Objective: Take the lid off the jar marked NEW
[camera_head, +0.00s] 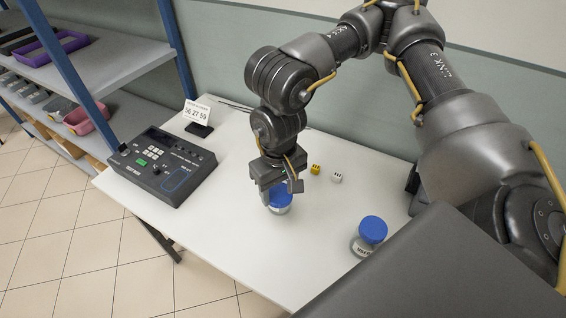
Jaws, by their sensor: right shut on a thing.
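My right gripper (279,190) points down at the middle of the white table and is shut on the blue lid (282,198) of a small jar. This jar's clear body (281,211) shows just under the lid, standing on the table, and its label is too small to read. The lid appears to sit on the jar; I cannot see a gap. A second jar (359,247) with a blue lid (373,229) stands to the right, nearer the front edge. Its label is not clearly readable. My left gripper is not in view.
A dark tester box (162,166) with buttons stands at the left of the table (232,243). A number card (196,112) stands behind it. A yellow block (315,169) and a white block (336,177) lie right of my gripper. Shelves (110,65) stand at the left.

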